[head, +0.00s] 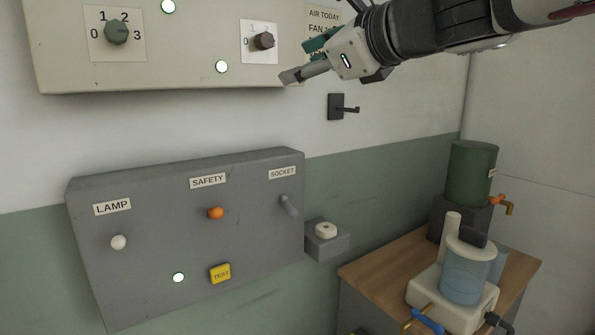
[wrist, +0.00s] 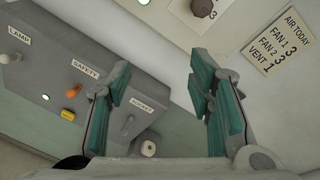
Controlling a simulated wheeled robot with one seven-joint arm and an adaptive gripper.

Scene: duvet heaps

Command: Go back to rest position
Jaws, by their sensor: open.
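My gripper (head: 300,66) is at the top of the head view, in front of the lower right corner of the upper control box (head: 180,70). In the wrist view its two green-padded fingers (wrist: 160,85) stand apart with nothing between them. The brown knob (head: 264,41) on the upper box is just left of the gripper in the head view, and no contact shows. It also shows in the wrist view (wrist: 202,7). The green knob (head: 116,31) is further left on the box.
A grey panel (head: 150,240) with lamp, safety and socket switches is below. A small box (head: 327,240) and a black wall hook (head: 342,107) are to its right. A wooden-topped table (head: 385,262) holds a blender-like appliance (head: 467,270) and a green tank (head: 472,172). A notice (wrist: 278,42) is on the wall.

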